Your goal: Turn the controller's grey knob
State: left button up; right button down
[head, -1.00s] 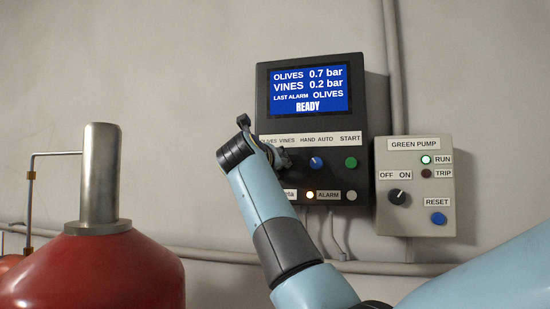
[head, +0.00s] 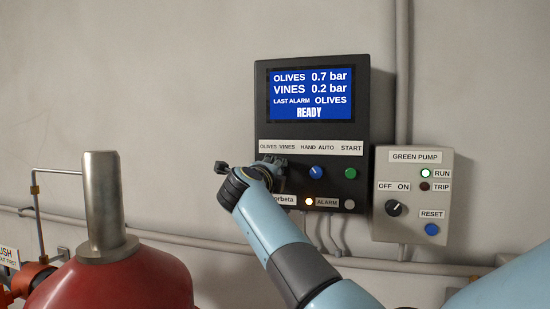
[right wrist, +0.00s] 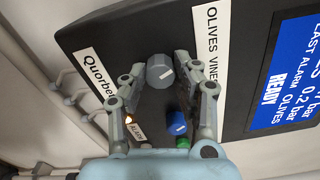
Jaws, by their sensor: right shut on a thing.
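The dark controller (head: 358,107) hangs on the wall, its screen reading READY. Its grey knob (right wrist: 159,71) shows in the right wrist view as a faceted grey cap beside the OLIVES VINES label. My right gripper (head: 268,170) is at the controller's lower left in the head view, below that label, and hides the knob there. In the right wrist view my right gripper (right wrist: 159,74) has its two fingers on either side of the knob, shut on it. Which way the knob points I cannot tell. My left gripper is not in view.
Next to the knob are a blue knob (head: 316,172) and a green START button (head: 351,173). An amber lamp (head: 309,202) is lit below. The GREEN PUMP box (head: 413,180) is at right. A red vessel (head: 110,285) with a metal neck stands at front left.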

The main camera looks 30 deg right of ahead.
jog(key=shift+n+p, duration=0.4)
jog(key=shift+n, duration=0.7)
jog(key=shift+f, duration=0.1)
jog(key=c, duration=1)
grip_release()
jog(key=shift+a, duration=0.1)
jog(key=v, duration=0.7)
jog(key=shift+s+a, duration=0.1)
jog(key=shift+s, duration=0.05)
